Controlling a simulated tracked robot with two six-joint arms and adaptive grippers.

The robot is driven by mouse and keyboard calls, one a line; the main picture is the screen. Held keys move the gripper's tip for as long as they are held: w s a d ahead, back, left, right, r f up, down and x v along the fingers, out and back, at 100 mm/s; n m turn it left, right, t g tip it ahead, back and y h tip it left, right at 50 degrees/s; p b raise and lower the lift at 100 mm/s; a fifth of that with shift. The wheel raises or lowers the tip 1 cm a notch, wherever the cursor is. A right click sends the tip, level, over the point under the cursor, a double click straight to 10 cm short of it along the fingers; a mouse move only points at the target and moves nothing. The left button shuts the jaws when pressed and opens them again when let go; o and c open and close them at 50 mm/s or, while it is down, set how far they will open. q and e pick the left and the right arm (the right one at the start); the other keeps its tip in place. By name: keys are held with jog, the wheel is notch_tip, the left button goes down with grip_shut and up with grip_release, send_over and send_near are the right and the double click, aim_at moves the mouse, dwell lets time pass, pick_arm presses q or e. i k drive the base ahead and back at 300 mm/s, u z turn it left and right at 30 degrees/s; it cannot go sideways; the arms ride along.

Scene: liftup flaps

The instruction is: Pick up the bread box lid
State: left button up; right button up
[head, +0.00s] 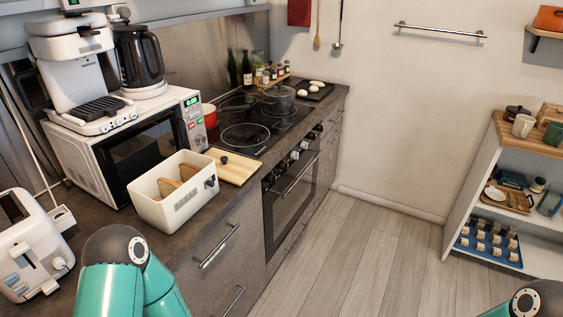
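The bread box (173,211) is a white, open-topped box on the dark counter at the left of the head view, with bread slices (180,179) inside. The bread box lid (236,171), a light wooden board with a small black knob, lies flat beside the box, on its right, near the counter's front edge. Neither gripper shows. Teal links of my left arm come in at the bottom left, in front of the counter. Only a small part of my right arm shows in the bottom right corner.
A white microwave (150,155) with a coffee machine on top stands behind the box. A toaster (30,245) is at the left. The stove (265,118) with a pot lies beyond the lid. Open floor (360,245) separates the counter from a shelf (480,175) at the right.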

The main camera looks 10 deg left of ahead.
aim_at(235, 169)
jog(key=u, duration=0.45)
jog(key=i, duration=0.15)
jog(key=z, duration=1.95)
jog(key=i, duration=3.35)
jog(key=u, duration=1.95)
jog(key=i, duration=0.35)
jog(key=u, duration=2.45)
